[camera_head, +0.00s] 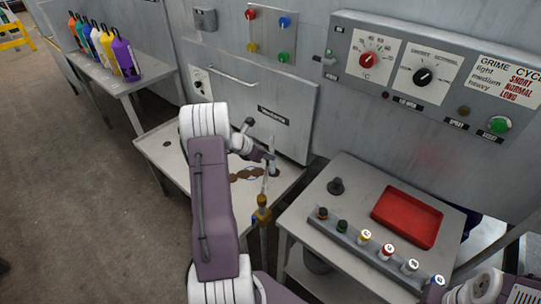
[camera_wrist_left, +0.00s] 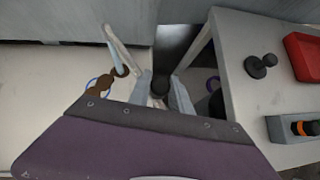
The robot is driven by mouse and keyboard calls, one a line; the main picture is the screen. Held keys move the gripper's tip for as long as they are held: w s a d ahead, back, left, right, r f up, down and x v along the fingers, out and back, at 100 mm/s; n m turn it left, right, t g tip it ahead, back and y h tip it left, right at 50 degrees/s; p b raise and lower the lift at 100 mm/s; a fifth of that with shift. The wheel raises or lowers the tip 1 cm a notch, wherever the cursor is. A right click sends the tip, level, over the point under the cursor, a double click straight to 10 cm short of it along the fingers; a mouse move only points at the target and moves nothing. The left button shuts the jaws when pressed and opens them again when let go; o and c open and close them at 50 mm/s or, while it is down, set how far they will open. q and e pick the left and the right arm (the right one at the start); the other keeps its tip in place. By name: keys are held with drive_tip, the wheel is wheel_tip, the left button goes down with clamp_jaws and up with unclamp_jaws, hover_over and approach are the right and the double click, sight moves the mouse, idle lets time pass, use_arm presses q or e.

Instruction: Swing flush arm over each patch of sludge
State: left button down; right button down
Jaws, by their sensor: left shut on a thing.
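My left gripper (camera_head: 266,156) is over the light sink table (camera_head: 170,150), shut on a dark, round-ended grip (camera_wrist_left: 160,86) that shows between its fingers in the left wrist view. The flush arm (camera_head: 264,188) is a thin pale pipe rising from brass fittings at the table's front right edge; its upper part is beside my gripper. Brown sludge (camera_head: 246,174) lies in joined patches on the table, left of the pipe. Sludge (camera_wrist_left: 100,86) also shows left of my fingers in the left wrist view. My forearm hides part of the table.
A second table (camera_head: 360,179) to the right carries a red tray (camera_head: 407,217), a black knob (camera_head: 336,186) and a rack of small capped bottles (camera_head: 365,237). Coloured bottles (camera_head: 103,45) stand on a shelf at the left. The grey machine panel (camera_head: 300,100) closes off the back.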

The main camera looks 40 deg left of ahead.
idle(0.3)
use_arm(q)
drive_tip(key=c, duration=1.2)
unclamp_jaws()
drive_tip(key=p+v, duration=0.1)
drive_tip(key=v, duration=0.8)
